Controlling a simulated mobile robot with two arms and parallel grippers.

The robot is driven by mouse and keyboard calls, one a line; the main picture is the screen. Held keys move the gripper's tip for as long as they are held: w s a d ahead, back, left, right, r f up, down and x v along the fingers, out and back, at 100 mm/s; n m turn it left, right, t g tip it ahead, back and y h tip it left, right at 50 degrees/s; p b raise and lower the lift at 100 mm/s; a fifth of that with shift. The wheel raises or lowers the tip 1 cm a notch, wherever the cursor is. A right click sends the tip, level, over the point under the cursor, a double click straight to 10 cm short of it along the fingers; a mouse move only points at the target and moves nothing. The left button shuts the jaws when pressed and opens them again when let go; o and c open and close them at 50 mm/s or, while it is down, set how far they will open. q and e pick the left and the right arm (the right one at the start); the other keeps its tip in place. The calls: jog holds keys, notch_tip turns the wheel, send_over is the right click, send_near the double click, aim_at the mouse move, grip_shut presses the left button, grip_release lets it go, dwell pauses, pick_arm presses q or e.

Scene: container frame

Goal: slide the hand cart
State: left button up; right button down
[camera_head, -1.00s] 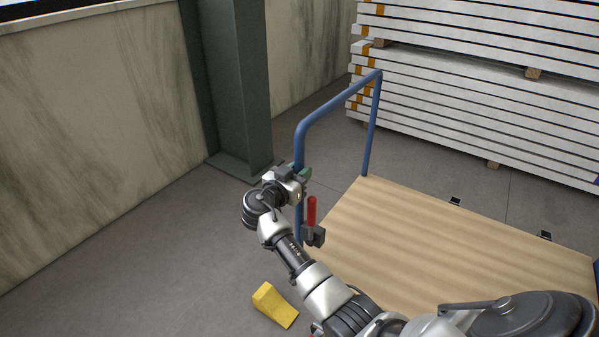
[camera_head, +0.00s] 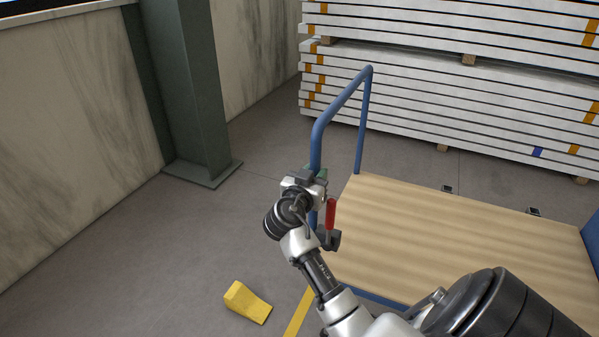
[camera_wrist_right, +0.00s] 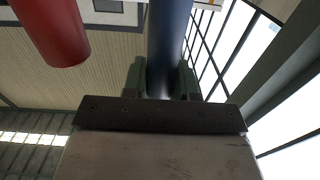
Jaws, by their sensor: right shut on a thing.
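The hand cart has a flat wooden deck (camera_head: 450,230) and a blue tube handle (camera_head: 340,105) at its left end. A red grip (camera_head: 331,214) on a dark bracket stands beside the near handle post. My right gripper (camera_head: 318,176) is shut on the near upright post of the blue handle. In the right wrist view the blue post (camera_wrist_right: 168,45) sits between the green fingers (camera_wrist_right: 163,82), and the red grip (camera_wrist_right: 52,30) hangs to the left. My left gripper is out of view. My right arm hides part of the deck's near edge.
A yellow wedge (camera_head: 247,302) lies on the floor left of my arm, near a yellow floor line (camera_head: 298,314). A green steel column (camera_head: 190,90) stands at the left wall. Stacked white panels (camera_head: 450,95) stand behind the cart. Floor (camera_head: 130,260) at left is open.

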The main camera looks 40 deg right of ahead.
jog(key=shift+s+d, duration=0.15)
jog(key=shift+s, duration=0.25)
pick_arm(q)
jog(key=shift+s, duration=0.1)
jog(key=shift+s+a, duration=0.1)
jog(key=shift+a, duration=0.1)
pick_arm(e)
jog(key=c, duration=0.9)
grip_release()
pick_arm(q)
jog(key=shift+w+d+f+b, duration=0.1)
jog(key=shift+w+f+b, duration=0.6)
jog(key=shift+b, duration=0.15)
pick_arm(e)
jog(key=v, duration=1)
jog(key=shift+s+a+f, duration=0.1)
jog(key=shift+s+a, duration=0.05)
jog(key=shift+a, duration=0.2)
